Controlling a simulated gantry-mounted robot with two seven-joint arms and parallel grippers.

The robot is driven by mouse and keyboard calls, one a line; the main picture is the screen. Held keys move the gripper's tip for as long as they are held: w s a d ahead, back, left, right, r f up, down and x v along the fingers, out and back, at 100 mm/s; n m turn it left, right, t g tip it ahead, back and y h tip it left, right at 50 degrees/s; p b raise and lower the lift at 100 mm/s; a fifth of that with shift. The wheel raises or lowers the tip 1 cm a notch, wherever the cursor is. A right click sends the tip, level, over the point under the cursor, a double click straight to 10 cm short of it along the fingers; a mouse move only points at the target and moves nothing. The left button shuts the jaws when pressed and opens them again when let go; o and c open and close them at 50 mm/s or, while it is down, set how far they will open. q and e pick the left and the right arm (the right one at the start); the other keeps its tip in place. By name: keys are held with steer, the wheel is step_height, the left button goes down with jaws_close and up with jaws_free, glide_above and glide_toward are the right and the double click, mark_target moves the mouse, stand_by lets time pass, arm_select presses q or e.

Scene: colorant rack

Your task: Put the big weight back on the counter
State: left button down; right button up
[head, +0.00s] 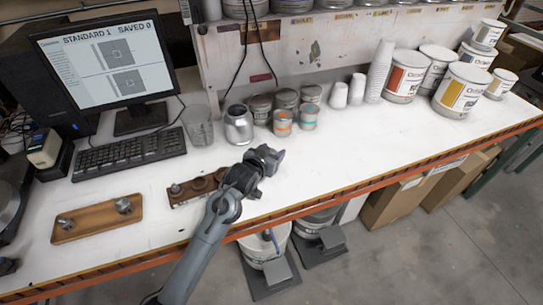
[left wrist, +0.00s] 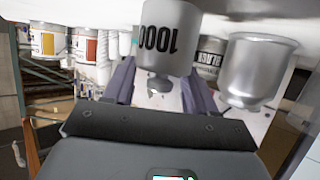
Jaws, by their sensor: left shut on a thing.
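The big weight (left wrist: 166,35), a grey cylinder marked 1000, shows in the left wrist view, upside down in that picture, with its knob toward my palm. My left gripper (left wrist: 160,85) is shut on it, with a dark finger on each side of its knob end. In the head view, my left gripper (head: 272,156) is over the middle of the white counter (head: 350,140); the weight is hidden there behind the gripper. I cannot tell whether the weight touches the counter. My right gripper is not in view.
A dark wooden block (head: 183,199) and a tan tray (head: 97,227) with small weights lie left of my gripper. A silver can (head: 238,126) and several small tins stand behind it. The counter to the right is clear up to the paint buckets (head: 403,80).

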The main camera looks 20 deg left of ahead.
arm_select(q)
steer(key=shift+f, duration=0.45)
steer(key=c, duration=0.8)
jaws_free()
steer(key=shift+f, duration=0.35)
steer(key=o, duration=0.5)
steer(key=shift+c, duration=0.2)
steer(key=shift+r, duration=0.15)
steer(key=shift+s+r, duration=0.1)
steer(key=p+v, duration=0.1)
steer(key=v, duration=1)
steer(key=shift+s+r+p, duration=0.15)
steer(key=shift+s+p, duration=0.15)
steer(key=shift+p, duration=0.05)
steer(key=shift+a, duration=0.1)
